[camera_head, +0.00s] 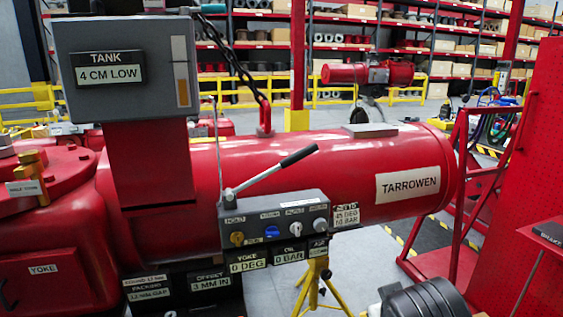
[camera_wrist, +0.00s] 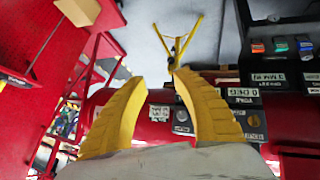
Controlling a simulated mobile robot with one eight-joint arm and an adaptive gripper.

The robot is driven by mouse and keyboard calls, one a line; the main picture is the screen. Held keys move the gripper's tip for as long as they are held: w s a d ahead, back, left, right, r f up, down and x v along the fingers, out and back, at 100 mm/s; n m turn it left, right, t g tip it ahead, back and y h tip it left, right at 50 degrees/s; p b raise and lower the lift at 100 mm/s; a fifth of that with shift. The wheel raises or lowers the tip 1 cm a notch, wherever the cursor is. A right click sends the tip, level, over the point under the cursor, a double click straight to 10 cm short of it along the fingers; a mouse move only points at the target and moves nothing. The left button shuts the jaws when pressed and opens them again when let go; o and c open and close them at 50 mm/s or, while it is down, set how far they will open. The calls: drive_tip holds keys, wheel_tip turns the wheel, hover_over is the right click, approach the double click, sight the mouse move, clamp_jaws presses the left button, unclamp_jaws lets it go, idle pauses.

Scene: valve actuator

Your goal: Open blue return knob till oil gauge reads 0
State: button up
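The blue return knob (camera_head: 271,231) sits on the grey valve box (camera_head: 283,208) in the head view, between a yellow knob (camera_head: 237,239) and a silver knob (camera_head: 296,229). The oil gauge plate (camera_head: 290,257) below appears to read 0 BAR. The yoke plate (camera_head: 248,262) appears to read 0 DEG. My gripper (camera_wrist: 162,80) shows yellow fingers spread apart with nothing between them in the wrist view. The valve box appears upside down behind the right finger, with a silver knob (camera_wrist: 182,115) visible. I cannot make out the blue knob there. My gripper is not clearly visible in the head view.
A lever with a black grip (camera_head: 298,157) rises over the valve box. The red cylinder (camera_head: 300,175) lies behind. A grey tank box (camera_head: 125,65) stands at left. A yellow stand (camera_head: 316,285) is below, and a red frame (camera_head: 465,190) stands at right.

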drive_tip(key=s+m+y, duration=0.1)
drive_tip(key=s+m, duration=0.1)
drive_tip(key=s, duration=0.4)
drive_tip(key=shift+s+a+f+g+y, duration=0.35)
drive_tip(key=shift+s+f+g+y, duration=0.05)
drive_tip(key=shift+f, duration=0.05)
idle(1.4)
